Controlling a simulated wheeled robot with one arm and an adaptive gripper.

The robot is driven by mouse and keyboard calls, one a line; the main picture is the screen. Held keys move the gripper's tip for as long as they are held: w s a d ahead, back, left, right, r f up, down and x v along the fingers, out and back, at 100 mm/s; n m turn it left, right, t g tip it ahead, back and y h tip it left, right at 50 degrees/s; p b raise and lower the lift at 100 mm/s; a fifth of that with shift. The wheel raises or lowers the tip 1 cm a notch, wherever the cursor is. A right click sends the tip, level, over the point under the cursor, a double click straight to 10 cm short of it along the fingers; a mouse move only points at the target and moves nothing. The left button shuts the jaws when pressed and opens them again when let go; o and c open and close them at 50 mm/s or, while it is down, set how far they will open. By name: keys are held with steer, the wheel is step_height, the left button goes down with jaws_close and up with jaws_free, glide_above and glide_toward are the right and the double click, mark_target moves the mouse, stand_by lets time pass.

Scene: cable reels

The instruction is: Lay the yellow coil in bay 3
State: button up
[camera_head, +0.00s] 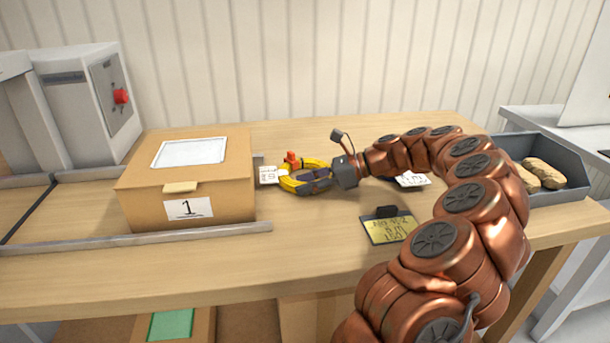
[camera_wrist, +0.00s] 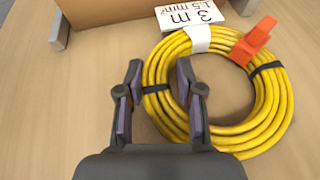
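The yellow coil (camera_wrist: 277,105) lies flat on the table, with black ties, a white band and an orange clip (camera_wrist: 252,42). It also shows in the head view (camera_head: 316,163), right of the cardboard box, partly covered by my gripper (camera_head: 316,181). In the wrist view my gripper (camera_wrist: 159,70) is open, one finger outside the coil's left side and one over its opening, with a black tie between them. I cannot tell the finger height or whether they touch. A white tag reading "3 m 1.5 mm²" (camera_wrist: 188,15) lies beside the coil. No bay marked 3 can be made out.
The cardboard box (camera_head: 185,180) bears a "1" label, with metal rails (camera_head: 140,239) beside it. A yellow card (camera_head: 391,230) lies in front of my arm. A dark object and white tag (camera_head: 412,180) are partly hidden behind it. A grey bin (camera_head: 560,190) holds brown items.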

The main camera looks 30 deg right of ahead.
steer(key=shift+f, duration=0.1)
jaws_close()
